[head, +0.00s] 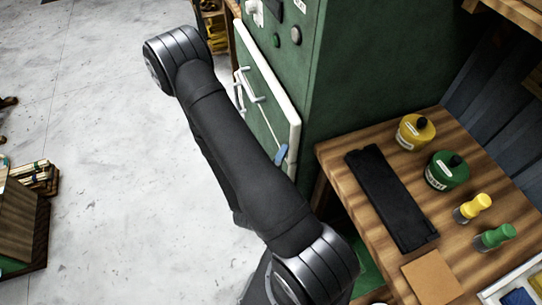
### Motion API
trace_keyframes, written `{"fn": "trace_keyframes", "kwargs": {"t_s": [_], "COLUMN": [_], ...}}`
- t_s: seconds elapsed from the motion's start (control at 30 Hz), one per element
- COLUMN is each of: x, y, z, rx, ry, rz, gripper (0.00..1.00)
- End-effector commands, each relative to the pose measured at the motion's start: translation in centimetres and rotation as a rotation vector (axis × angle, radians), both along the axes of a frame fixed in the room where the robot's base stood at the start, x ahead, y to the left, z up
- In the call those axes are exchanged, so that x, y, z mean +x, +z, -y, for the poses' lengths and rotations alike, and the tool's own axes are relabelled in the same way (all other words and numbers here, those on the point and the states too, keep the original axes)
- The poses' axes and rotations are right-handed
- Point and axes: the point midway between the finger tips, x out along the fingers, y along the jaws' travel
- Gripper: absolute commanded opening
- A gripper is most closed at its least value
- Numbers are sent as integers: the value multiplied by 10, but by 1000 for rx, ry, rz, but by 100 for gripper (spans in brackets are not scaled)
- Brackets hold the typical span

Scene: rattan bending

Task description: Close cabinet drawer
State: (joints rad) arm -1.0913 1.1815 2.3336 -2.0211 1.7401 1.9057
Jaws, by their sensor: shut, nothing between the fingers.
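A tall green cabinet (340,75) stands at the upper middle of the head view. On its left side is a green front with a white rim (295,140), pale bar handles (249,86) and a blue handle-like piece (281,154). My dark arm crosses in front and covers the lower left of this front. I cannot tell from this view which part is the drawer or how far it stands out. My gripper does not show.
A wooden table (335,152) at right holds a black flat case (390,197), a yellow jar (416,132), a green jar (447,172), small yellow and green bottles and a tan sheet (431,277). Another wooden table (20,215) stands at far left. The grey floor (100,130) between is clear.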

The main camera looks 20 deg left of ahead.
Motion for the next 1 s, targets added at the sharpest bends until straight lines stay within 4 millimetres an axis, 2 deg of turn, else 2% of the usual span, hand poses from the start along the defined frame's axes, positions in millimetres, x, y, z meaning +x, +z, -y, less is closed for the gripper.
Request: {"fn": "trace_keyframes", "kwargs": {"t_s": [0.3, 0.7, 0.87, 1.0], "x": [8, 9, 4, -8], "y": [0, 1, 0, 0], "z": [9, 9, 9, 8], "rx": [-1, 2, 2, -2], "ry": [-5, -11, -9, -2], "rz": [1, 4, 3, -1], "gripper": [0, 0, 0, 0]}}
